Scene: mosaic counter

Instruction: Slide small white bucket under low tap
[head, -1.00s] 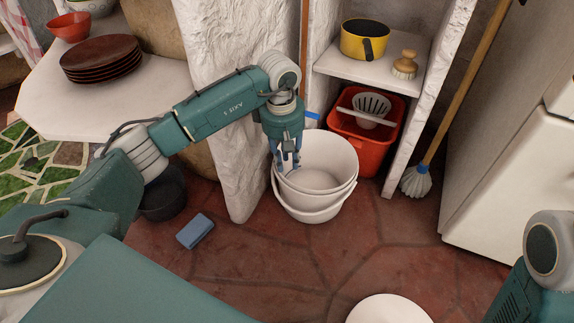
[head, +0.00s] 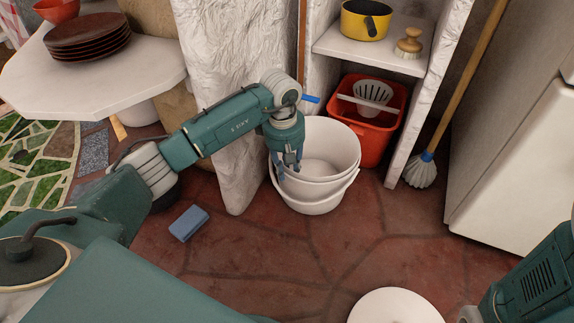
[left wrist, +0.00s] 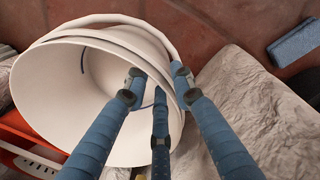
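The white bucket (head: 330,171) stands upright on the red stone floor, between a rough white wall and the shelf unit. It has a white handle and a doubled rim, so I cannot tell whether a second bucket is nested in it. My left gripper (head: 287,168) is at the bucket's left rim, pointing down. In the left wrist view the bucket (left wrist: 85,75) fills the left side, and the spread fingers (left wrist: 158,82) straddle its rim, some inside and one outside. Contact is unclear. My right gripper is not in view, only part of that arm. No tap is visible.
A red bin (head: 376,139) with a white colander stands right of the bucket, under a shelf with a yellow pot (head: 364,21). A blue sponge (head: 189,223) lies on the floor at left. A broom (head: 421,171) leans farther right.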

